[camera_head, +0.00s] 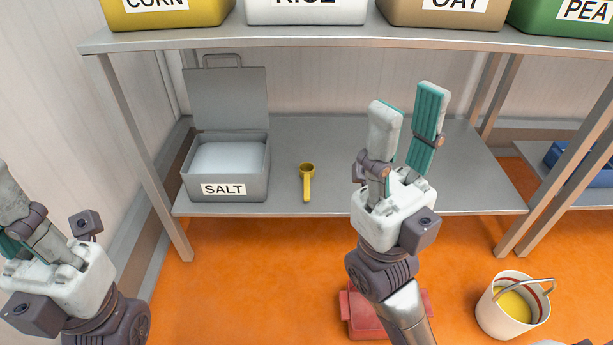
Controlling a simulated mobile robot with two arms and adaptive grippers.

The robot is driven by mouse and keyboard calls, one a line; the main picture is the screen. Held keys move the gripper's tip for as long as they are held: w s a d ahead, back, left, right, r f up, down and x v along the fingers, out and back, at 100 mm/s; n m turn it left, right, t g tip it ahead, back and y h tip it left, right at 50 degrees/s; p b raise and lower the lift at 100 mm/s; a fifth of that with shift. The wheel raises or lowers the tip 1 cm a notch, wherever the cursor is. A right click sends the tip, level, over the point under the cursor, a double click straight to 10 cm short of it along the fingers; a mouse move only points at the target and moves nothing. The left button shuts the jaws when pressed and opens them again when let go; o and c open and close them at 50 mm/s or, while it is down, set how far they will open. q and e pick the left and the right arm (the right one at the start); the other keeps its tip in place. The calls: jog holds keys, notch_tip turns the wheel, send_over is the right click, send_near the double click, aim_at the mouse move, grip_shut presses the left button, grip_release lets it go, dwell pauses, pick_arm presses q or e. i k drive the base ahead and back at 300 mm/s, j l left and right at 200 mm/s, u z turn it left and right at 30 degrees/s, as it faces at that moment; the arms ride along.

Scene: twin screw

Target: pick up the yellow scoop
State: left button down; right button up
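The yellow scoop (307,182) lies on the lower grey shelf, to the right of the salt box, with its bowl toward the back and its handle toward the front edge. My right gripper (408,105) is open and empty, pointing up in the picture, to the right of the scoop and apart from it. My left gripper (22,215) is at the left edge, left of the shelf. Its fingers are partly cut off by the frame, so its opening cannot be judged.
An open grey box labelled SALT (225,168) holds white contents. The upper shelf (330,40) carries several labelled bins. A red object (360,315) is partly hidden behind my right arm. A white bucket (508,305) with yellow contents stands on the orange floor. A blue container (590,165) is at right.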

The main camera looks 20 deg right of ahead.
aim_at(306, 170)
jog(key=z, duration=1.3)
jog(key=i+j+u, duration=0.1)
jog(key=u, duration=0.7)
jog(key=i+j, duration=0.2)
jog(key=j, duration=0.2)
jog(key=i+j+z, duration=0.1)
jog(key=z, duration=0.3)
jog(key=j+z, duration=0.4)
jog(key=i+j+z, duration=0.1)
jog(key=z, duration=0.75)
jog(key=k+j, duration=0.05)
